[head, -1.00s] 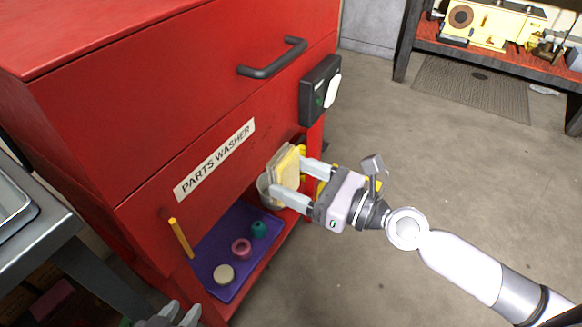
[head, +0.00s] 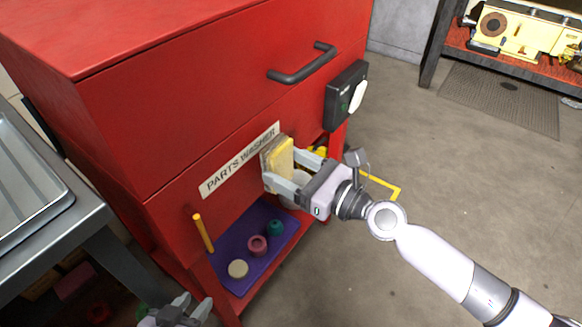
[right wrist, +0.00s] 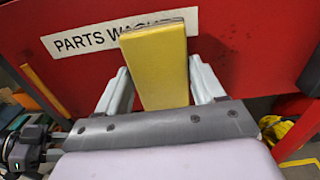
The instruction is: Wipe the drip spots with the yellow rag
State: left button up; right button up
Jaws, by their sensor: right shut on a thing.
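The yellow rag (head: 281,156) is a folded block held between the fingers of my right gripper (head: 288,172), against or just in front of the red parts washer's (head: 170,130) front. In the right wrist view the rag (right wrist: 157,65) stands upright between the two fingers and covers the end of the white "PARTS WASHER" label (right wrist: 85,38). My left gripper (head: 180,312) is at the bottom edge of the head view, its fingers apart and nothing seen between them.
A purple mat (head: 232,277) on the washer's lower shelf bears a teal ring (head: 275,228), a pink ring (head: 257,245) and a beige disc (head: 238,269). A black handle (head: 303,64) and a control box (head: 346,95) stick out from the front. The floor at right is open.

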jog(key=shift+x, duration=0.95)
dwell(0.4)
